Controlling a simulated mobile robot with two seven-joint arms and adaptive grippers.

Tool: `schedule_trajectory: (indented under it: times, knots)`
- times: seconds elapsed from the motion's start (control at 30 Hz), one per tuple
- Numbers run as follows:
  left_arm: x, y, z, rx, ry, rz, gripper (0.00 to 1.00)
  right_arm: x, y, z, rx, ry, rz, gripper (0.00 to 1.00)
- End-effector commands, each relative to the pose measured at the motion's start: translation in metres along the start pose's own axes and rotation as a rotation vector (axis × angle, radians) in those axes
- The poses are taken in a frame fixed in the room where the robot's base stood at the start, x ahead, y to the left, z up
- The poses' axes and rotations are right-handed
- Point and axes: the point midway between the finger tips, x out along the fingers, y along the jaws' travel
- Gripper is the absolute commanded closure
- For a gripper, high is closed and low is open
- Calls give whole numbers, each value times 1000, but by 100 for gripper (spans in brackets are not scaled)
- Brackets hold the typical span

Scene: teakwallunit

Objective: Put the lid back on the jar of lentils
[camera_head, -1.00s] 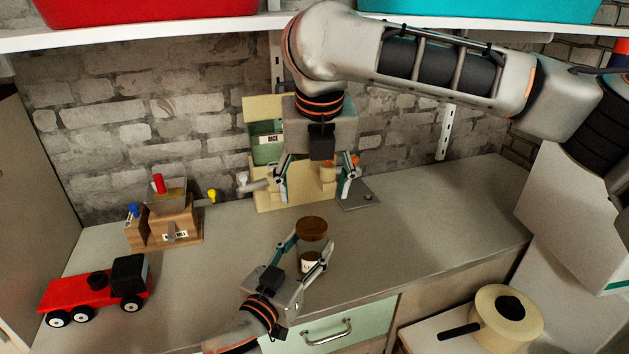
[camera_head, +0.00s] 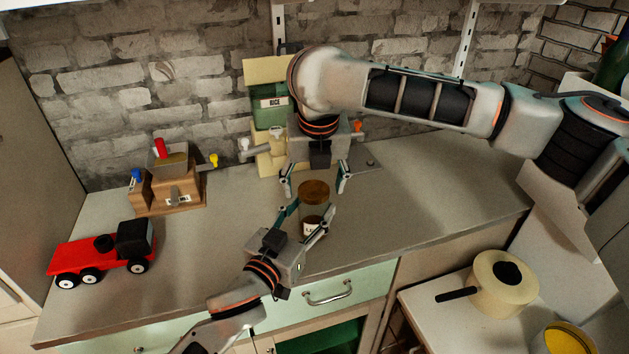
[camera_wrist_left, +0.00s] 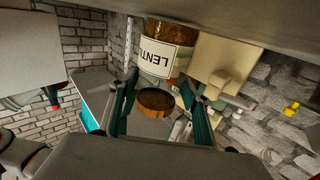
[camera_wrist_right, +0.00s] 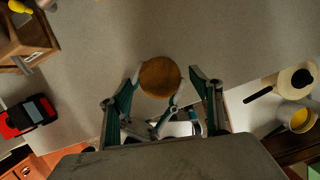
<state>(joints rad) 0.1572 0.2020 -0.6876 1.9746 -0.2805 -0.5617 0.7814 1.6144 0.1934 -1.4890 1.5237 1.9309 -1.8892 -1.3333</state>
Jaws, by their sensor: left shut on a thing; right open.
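The lentil jar (camera_head: 313,230), clear glass with a white label, stands on the counter; the label reads upside down in the left wrist view (camera_wrist_left: 165,58). My right gripper (camera_head: 315,192) points down, open and empty, just above and behind the lid.
A green rice container (camera_head: 271,112) and cream blocks stand behind my right gripper. A wooden mill box (camera_head: 172,195) and a red toy truck (camera_head: 105,255) are at left. A cream pot (camera_head: 500,285) is on the lower right surface. The counter right of the jar is clear.

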Motion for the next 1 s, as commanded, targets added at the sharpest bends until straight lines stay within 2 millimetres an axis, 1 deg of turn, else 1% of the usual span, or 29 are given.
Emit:
schedule_trajectory:
  times: [0.07, 0.17, 0.2, 0.23, 0.27, 0.47, 0.57, 0.67, 0.77, 1.0]
  knots:
    - [0, 0, 0, 0, -1, 0, 100, 0, 0, 0, 0, 0, 0, 36]
    - [0, 0, 0, 0, -1, 0, 100, 0, 0, 0, 0, 0, 0, 60]
    - [0, 0, 0, 0, -1, 0, 100, 0, 0, 0, 0, 0, 0, 70]
    - [0, 0, 0, 0, -1, 0, 100, 0, 0, 0, 0, 0, 0, 78]
    - [0, 0, 0, 0, -1, 0, 100, 0, 0, 0, 0, 0, 0, 82]
    - [0, 0, 0, 0, -1, 0, 100, 0, 0, 0, 9, 0, -3, 83]
    - [0, 0, 0, 0, -1, 0, 100, 0, 2, 0, 73, 1, -24, 83]
    - [0, 0, 0, 0, -1, 0, 100, -1, 3, 1, 210, 1, -67, 83]
    - [0, 0, 0, 0, 0, 0, 100, 0, 5, 1, 385, 0, -124, 83]
    - [0, 0, 0, 1, 0, 0, 100, 1, 7, 3, 861, -1, -271, 83]
